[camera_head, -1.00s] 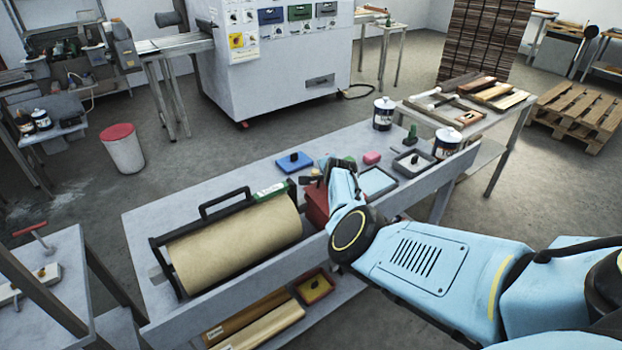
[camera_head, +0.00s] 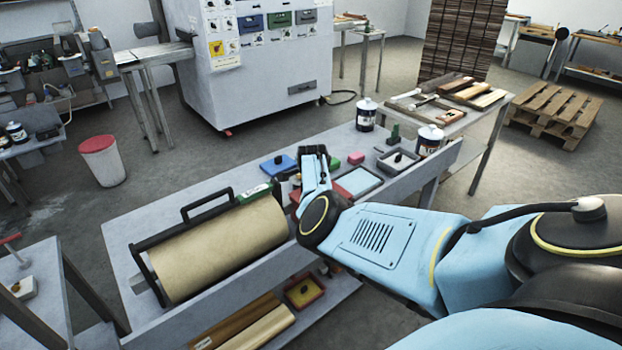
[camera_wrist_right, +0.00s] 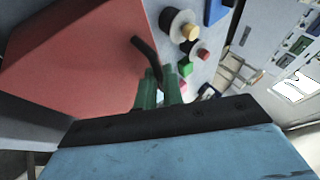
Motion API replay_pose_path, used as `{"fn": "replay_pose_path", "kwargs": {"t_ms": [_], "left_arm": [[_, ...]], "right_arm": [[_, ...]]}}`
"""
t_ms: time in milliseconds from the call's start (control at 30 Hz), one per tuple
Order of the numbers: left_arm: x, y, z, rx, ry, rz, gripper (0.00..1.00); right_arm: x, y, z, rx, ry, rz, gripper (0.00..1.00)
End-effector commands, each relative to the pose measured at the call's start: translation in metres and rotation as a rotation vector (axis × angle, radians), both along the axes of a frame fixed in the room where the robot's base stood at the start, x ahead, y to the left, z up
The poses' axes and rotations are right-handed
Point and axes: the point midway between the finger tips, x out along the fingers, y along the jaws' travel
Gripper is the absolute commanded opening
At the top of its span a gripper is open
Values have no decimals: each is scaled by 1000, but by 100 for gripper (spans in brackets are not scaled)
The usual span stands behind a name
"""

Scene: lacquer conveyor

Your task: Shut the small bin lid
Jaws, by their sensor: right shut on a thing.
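The small red bin (camera_head: 295,196) stands on the grey bench and is mostly hidden behind my right arm in the head view. In the right wrist view a large flat red panel (camera_wrist_right: 75,70) of it fills the upper left. I cannot tell how far its lid is open. A dark bent handle (camera_wrist_right: 145,52) sits by the panel's right edge. My right gripper (camera_wrist_right: 160,80) has its green fingers closed around the lower end of this handle. My left gripper is not in view.
A brown paper roll in a black holder (camera_head: 217,250) lies left of my arm on the bench. A blue pad box (camera_head: 278,164), a pink block (camera_head: 355,158) and a grey tray (camera_head: 398,161) are close behind and right. A red-topped floor bin (camera_head: 103,162) stands farther left.

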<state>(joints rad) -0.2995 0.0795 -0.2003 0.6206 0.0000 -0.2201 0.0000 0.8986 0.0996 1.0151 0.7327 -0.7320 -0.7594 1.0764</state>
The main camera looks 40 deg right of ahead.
Motion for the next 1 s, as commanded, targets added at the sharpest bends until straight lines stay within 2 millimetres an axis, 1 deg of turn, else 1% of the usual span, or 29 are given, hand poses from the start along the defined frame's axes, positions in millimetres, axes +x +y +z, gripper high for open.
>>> {"fn": "replay_pose_path", "kwargs": {"t_ms": [33, 67, 100, 200, 233, 733, 867, 1000], "left_arm": [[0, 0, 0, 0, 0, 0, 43], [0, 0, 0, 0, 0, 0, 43], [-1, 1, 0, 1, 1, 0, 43], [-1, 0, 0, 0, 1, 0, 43], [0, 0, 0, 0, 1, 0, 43], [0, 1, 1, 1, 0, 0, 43], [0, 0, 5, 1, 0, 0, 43], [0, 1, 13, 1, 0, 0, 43]], "right_arm": [[9, 2, 9, -8, -29, 8, 0], [9, 2, 9, -8, -29, 8, 11], [9, 2, 9, -9, -30, 8, 16], [9, 3, 9, -8, -29, 8, 30], [9, 3, 8, -8, -28, 7, 31], [4, 1, 6, -5, -19, 2, 31], [3, 4, 10, -5, -17, 4, 31], [-3, 10, 22, -6, -18, 3, 31]]}}
